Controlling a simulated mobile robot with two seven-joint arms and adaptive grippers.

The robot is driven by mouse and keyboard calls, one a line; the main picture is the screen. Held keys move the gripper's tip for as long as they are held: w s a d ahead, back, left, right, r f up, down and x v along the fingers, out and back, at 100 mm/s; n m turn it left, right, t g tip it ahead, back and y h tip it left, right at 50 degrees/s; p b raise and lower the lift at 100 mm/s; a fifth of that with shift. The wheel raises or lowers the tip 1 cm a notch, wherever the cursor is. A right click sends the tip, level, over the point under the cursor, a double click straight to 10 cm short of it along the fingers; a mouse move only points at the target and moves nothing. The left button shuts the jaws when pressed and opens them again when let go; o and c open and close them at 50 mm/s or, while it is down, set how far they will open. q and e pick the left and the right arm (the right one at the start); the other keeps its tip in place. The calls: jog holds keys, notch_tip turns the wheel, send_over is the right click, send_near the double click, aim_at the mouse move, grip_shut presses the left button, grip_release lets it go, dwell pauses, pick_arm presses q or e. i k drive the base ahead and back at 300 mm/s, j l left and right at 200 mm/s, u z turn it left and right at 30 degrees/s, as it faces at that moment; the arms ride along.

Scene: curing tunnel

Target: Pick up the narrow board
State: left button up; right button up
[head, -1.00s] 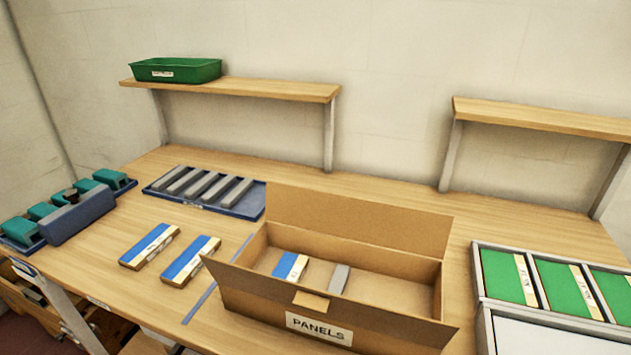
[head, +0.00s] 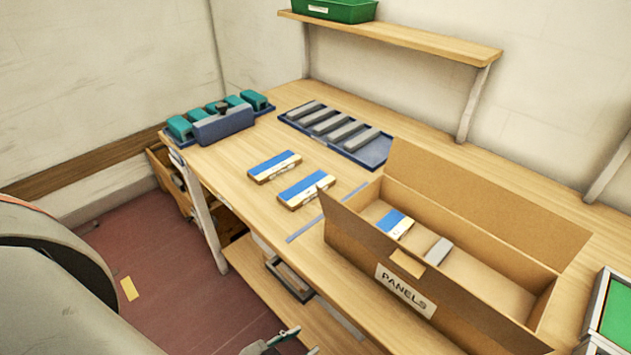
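Two blue-and-cream boards lie flat and apart on the wooden table, a farther one (head: 274,166) and a nearer one (head: 306,188). A third blue-and-cream board (head: 393,222) is inside the cardboard box marked PANELS (head: 350,240). The three look alike, and I cannot tell which is the narrow board. My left gripper (head: 285,341) shows only in part at the bottom edge, below and in front of the table, away from all the boards. Its fingers are mostly cut off. My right gripper is not in view.
A grey block (head: 438,250) sits in the open box. A blue tray (head: 374,156) of grey bars stands behind the boards. Teal blocks (head: 180,127) and a blue-grey block (head: 223,125) are at the left end. A shelf (head: 400,36) hangs above. A green panel (head: 618,322) is at right.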

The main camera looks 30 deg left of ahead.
aim_at(297, 195)
jog(key=k+j+z, duration=0.2)
jog(key=j, duration=0.4)
jog(key=k+j+z, duration=0.15)
jog(key=k+j, duration=0.3)
jog(key=k+j+z, duration=0.2)
jog(key=k+j, duration=0.2)
jog(key=j, duration=0.15)
jog(key=i, duration=0.5)
